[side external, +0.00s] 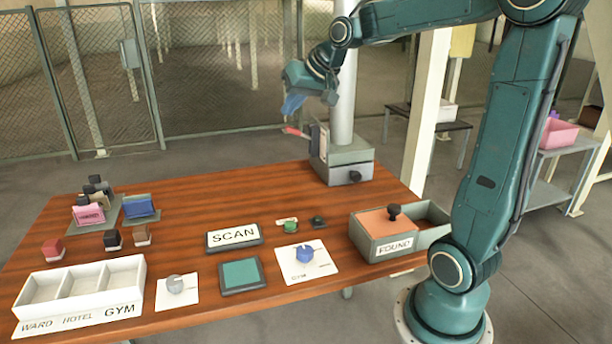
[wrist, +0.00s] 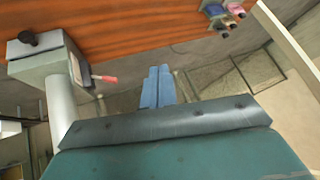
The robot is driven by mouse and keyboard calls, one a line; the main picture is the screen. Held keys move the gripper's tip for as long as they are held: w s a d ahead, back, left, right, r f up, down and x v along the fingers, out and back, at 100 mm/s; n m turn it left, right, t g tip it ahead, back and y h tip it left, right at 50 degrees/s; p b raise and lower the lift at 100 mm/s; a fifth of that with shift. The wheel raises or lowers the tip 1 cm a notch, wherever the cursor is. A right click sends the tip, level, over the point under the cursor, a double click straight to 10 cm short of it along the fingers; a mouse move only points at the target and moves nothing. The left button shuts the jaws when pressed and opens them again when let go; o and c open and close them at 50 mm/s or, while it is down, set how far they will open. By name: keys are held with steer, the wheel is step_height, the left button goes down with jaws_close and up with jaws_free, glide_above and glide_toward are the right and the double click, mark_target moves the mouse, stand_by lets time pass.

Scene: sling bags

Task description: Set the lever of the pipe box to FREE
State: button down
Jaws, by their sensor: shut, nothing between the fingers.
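The pipe box (side external: 345,163) is a grey box at the far right corner of the table, around the foot of a white upright pipe (side external: 343,113). Its lever has a red handle (side external: 296,132) sticking out to the left near an upright plate (side external: 322,137); lettering on the plate cannot be read. In the wrist view the box (wrist: 42,57) is at upper left and the red lever handle (wrist: 105,79) points right. My gripper (side external: 291,106) is above the handle, apart from it. Its blue fingers (wrist: 157,72) are shut and empty.
A black knob (side external: 354,176) is on the box's front. A FOUND bin (side external: 388,251), a SCAN sign (side external: 234,236), a GYM card (side external: 303,265) and a labelled three-part tray (side external: 80,292) stand nearer the front. Small bags (side external: 90,212) sit at left. The table's back middle is clear.

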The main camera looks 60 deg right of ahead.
steer(key=w+d+f+m+t+h, duration=0.1)
steer(key=w+d+f+m, duration=0.1)
steer(key=d, duration=1.1)
steer(key=w+d+f+m+h, duration=0.1)
steer(key=d+f+m, duration=0.1)
steer(key=d, duration=1.1)
steer(key=shift+w+f+m+t, duration=0.25)
steer(key=shift+w+m+t, duration=0.15)
steer(key=shift+m, duration=0.3)
steer(key=shift+f, duration=0.1)
glide_above(301, 134)
step_height(301, 134, down, 8)
steer(key=shift+w+a+f, duration=0.15)
steer(key=shift+a+f, duration=0.15)
steer(key=shift+f, duration=0.4)
steer(key=shift+w+a, duration=0.1)
steer(key=shift+a, duration=0.05)
